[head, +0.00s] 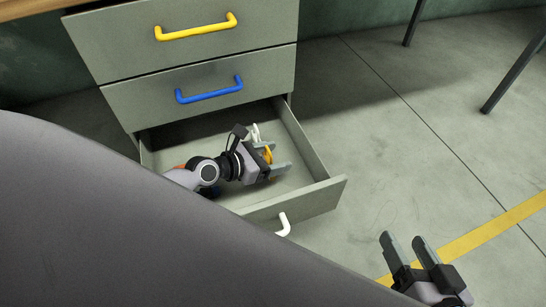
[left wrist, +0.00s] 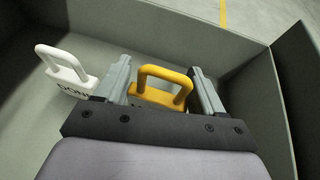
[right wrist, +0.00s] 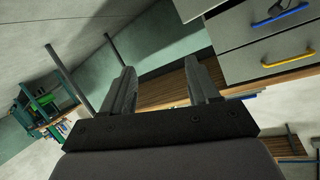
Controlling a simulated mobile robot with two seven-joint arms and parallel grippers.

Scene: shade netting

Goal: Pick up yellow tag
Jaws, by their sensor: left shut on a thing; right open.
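The yellow tag (head: 268,153) is in the open bottom drawer, with its looped handle up. In the left wrist view the yellow tag (left wrist: 163,92) sits between the two fingers of my left gripper (left wrist: 161,72). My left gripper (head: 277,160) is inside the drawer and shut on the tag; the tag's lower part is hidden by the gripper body. My right gripper (head: 403,240) is open and empty, outside the drawer over the floor at the lower right.
A white tag (left wrist: 68,70) with dark lettering stands beside the yellow one. The open drawer's front (head: 310,203) has a white handle (head: 283,225). Closed drawers above have blue (head: 209,90) and yellow (head: 196,27) handles. Floor to the right is clear, apart from dark legs (head: 512,75).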

